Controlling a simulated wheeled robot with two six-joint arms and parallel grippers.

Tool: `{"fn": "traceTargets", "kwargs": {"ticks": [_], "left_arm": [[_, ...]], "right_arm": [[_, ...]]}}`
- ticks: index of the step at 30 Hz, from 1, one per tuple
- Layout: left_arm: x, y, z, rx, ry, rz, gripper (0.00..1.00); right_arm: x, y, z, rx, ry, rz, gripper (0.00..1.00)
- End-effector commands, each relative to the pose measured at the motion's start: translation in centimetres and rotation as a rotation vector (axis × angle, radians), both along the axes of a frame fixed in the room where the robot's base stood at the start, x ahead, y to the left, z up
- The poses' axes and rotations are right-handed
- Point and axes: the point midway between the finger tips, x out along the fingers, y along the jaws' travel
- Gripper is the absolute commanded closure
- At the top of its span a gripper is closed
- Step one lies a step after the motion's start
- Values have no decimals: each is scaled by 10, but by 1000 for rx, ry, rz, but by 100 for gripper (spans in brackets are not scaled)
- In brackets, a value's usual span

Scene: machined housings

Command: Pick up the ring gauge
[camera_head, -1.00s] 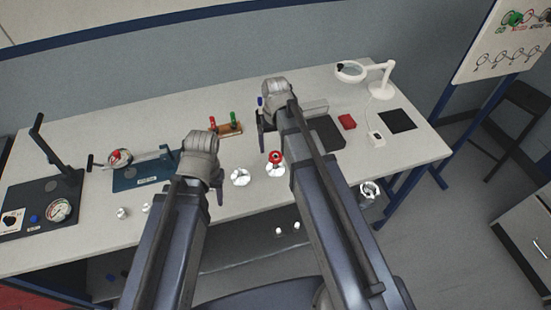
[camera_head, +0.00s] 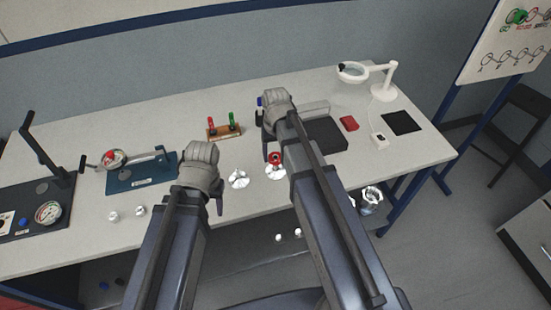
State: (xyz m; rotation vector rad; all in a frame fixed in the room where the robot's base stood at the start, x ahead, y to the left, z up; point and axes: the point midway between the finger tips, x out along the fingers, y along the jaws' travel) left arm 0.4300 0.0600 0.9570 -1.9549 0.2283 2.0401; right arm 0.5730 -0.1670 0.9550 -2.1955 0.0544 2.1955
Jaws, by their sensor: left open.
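A red ring (camera_head: 275,157), which looks like the ring gauge, sits on top of a shiny machined housing (camera_head: 275,173) near the table's front edge. A second housing (camera_head: 238,179) without a red ring stands to its left. My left gripper (camera_head: 218,205) is open and empty, left of both housings; its arm hides part of it. My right gripper (camera_head: 266,148) is just above and left of the red ring in the picture. Its fingers are mostly hidden by its own wrist, so its opening does not show.
A wooden stand with red and green handled gauges (camera_head: 225,131) is at mid-table. A blue fixture (camera_head: 142,174) and dial device (camera_head: 48,212) stand left, with small metal parts (camera_head: 140,211). A dark pad (camera_head: 326,133), red box (camera_head: 349,123) and magnifier lamp (camera_head: 383,80) are right.

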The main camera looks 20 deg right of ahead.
Motion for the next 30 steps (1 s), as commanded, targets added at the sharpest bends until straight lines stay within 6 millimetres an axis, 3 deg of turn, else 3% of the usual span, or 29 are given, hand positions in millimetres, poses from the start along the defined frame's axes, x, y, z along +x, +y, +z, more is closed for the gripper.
{"fn": "traceTargets", "kwargs": {"ticks": [2,17,30], "left_arm": [[0,0,0,0,0,0,50],[0,0,0,0,0,0,50],[0,0,7,0,0,0,50]], "right_arm": [[0,0,0,0,0,0,44],[0,0,0,0,0,0,100],[0,0,7,0,0,0,100]]}}
